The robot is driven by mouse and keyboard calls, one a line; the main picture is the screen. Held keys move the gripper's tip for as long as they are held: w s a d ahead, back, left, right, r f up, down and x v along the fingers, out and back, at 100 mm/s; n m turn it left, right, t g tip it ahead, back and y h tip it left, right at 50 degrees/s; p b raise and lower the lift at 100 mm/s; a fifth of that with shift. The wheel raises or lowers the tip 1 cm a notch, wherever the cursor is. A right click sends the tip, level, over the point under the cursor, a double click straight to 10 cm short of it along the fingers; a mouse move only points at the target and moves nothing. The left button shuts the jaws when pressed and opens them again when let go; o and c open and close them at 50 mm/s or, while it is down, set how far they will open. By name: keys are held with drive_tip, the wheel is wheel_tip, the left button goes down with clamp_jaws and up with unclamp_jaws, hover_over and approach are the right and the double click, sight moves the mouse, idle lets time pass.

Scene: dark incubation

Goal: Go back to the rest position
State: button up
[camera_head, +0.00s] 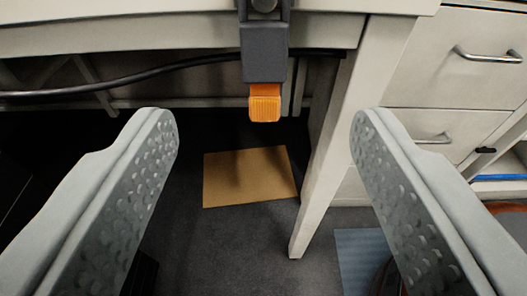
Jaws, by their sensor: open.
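My gripper (264,125) is open, with its two grey, dimpled fingers wide apart at the left and right of the view. Nothing is between the fingers. A dark grey piece with an orange ribbed end (264,104) hangs down at the top middle, in front of the bench; I cannot tell what it belongs to. No object is held.
A pale bench edge (180,34) runs across the top, with a black cable (150,76) beneath it. A pale leg (338,140) stands right of centre. A drawer cabinet (420,66) is at the right. A tan sheet (250,178) lies on the dark floor.

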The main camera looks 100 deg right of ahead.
drive_tip(key=shift+v, duration=2.7)
drive_tip(key=s+a+r+n+t+y, duration=0.6)
drive_tip(key=s+a+n+t+y, duration=0.4)
drive_tip(key=a+n+y, duration=0.15)
drive_tip(key=s+a+r+n+t+y, duration=0.2)
drive_tip(key=s+a+r+n+t, duration=0.1)
drive_tip(key=r, duration=0.5)
drive_tip(key=s+a+r+n+t+y, duration=0.1)
drive_tip(key=s+a+r+n+t, duration=0.2)
drive_tip(key=s+r+n+t, duration=0.3)
wheel_tip(320, 180, up, 3)
drive_tip(key=shift+s+a+f+t+y, duration=0.1)
drive_tip(key=shift+s+a+t+y, duration=0.2)
drive_tip(key=shift+s+t, duration=0.8)
drive_tip(key=shift+d, duration=0.2)
